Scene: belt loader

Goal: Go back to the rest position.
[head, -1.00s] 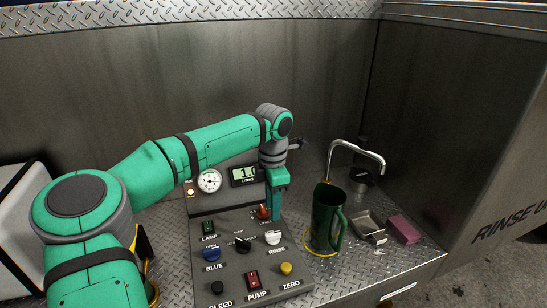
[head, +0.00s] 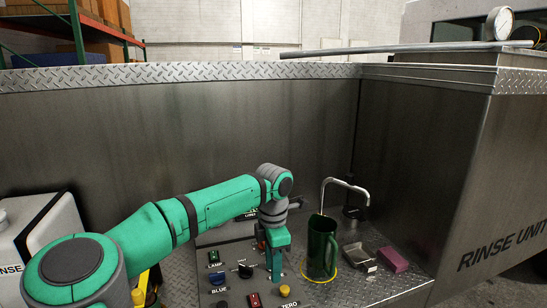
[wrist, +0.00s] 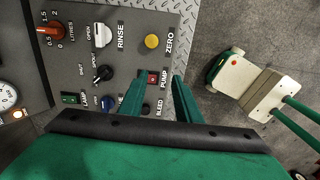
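My gripper (head: 276,278) is green and hangs pointing down over the right part of the grey control panel (head: 232,287), empty. In the wrist view its two fingers (wrist: 158,82) stand apart, with the red PUMP button (wrist: 152,79) seen between them. The yellow ZERO button (wrist: 152,41), white RINSE switch (wrist: 102,36) and black knob (wrist: 103,73) show clear of the fingers. In the head view the gripper hides the RINSE switch. My arm hides most of the panel's display.
A green jug (head: 320,247) stands in a yellow ring under a bent metal spout (head: 345,183). A metal tray (head: 360,257) and a pink block (head: 393,259) lie to its right. Steel walls (head: 230,120) rise behind and at the right.

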